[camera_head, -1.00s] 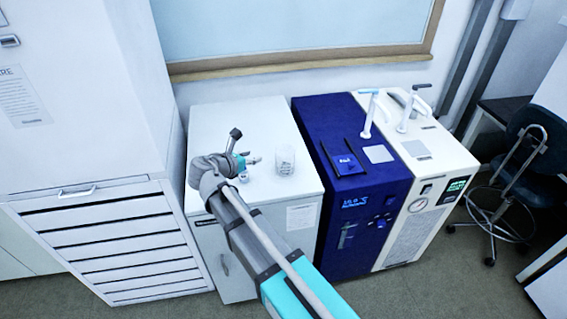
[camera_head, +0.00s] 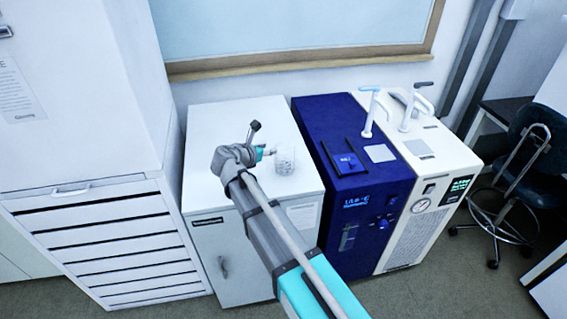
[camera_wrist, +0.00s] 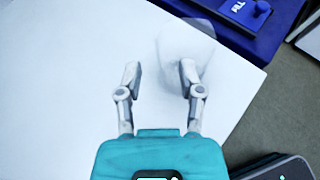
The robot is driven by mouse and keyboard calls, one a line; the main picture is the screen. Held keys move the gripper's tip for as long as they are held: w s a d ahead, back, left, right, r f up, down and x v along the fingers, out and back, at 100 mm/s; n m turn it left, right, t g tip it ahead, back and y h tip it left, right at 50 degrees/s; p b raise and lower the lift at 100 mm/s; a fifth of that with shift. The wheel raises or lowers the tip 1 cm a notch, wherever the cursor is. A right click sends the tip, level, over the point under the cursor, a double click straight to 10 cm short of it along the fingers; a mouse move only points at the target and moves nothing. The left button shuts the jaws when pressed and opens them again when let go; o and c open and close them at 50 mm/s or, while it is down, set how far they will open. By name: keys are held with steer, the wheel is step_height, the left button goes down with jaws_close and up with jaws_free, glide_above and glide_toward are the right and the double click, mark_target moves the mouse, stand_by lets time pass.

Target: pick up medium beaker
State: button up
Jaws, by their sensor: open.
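The beaker (camera_head: 285,161) is clear with faint markings and stands upright on the white cabinet top, towards its right side. In the wrist view the beaker (camera_wrist: 187,42) is pale and hard to make out against the white surface, just beyond the fingertips and mostly ahead of the right finger. My gripper (camera_wrist: 160,74) is open, with nothing between its two grey fingers. In the head view my gripper (camera_head: 271,151) is immediately left of the beaker, its fingers partly hidden by my wrist. I cannot tell whether a finger touches the glass.
The white cabinet (camera_head: 215,125) has a clear top otherwise. A dark blue instrument (camera_head: 340,215) stands close at its right, then a white instrument (camera_head: 425,205) with raised handles. A tall white drawer cabinet (camera_head: 100,235) is at the left. A stool (camera_head: 505,190) stands far right.

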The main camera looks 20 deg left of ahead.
mark_target(278, 145)
steer(key=shift+b+x, duration=0.9)
steer(key=shift+x, duration=1.05)
steer(key=shift+w+f, duration=0.3)
steer(key=shift+w, duration=0.25)
jaws_close()
